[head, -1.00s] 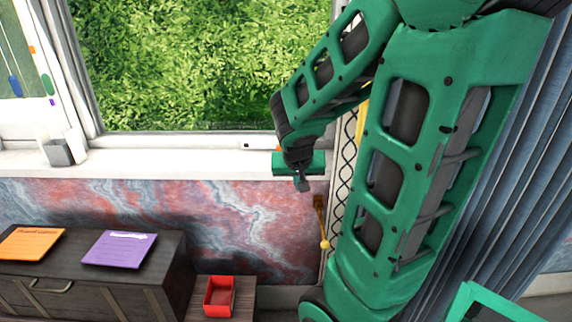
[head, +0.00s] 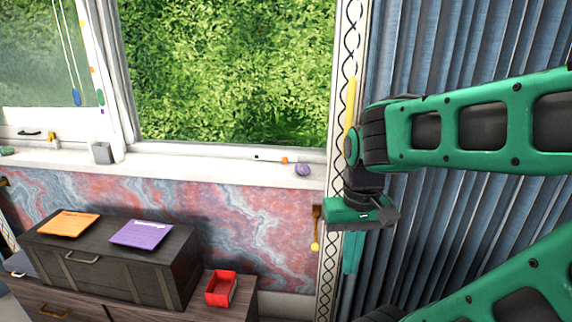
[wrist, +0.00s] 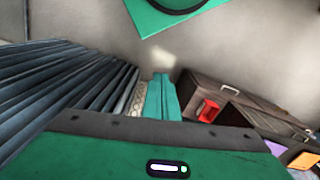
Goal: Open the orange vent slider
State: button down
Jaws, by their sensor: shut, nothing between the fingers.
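A small orange piece (head: 284,159), which looks like the vent slider, sits on a short white strip at the bottom of the window frame, above the sill. It is too small to tell its exact position along the strip. My gripper (head: 364,213) is shut and empty, in front of the curtain edge, to the right of and lower than the orange piece. It is apart from the piece.
A purple round object (head: 302,169) sits on the sill just right of the orange piece. A yellow-ended pull (head: 316,230) hangs on the wall. The blue curtain (head: 420,230) is behind my arm. A red tray (head: 221,288) and dark chest (head: 110,262) stand below.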

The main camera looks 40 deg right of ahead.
aim_at(284, 159)
jog(key=u, duration=0.15)
jog(key=i, duration=1.15)
jog(key=z, duration=0.4)
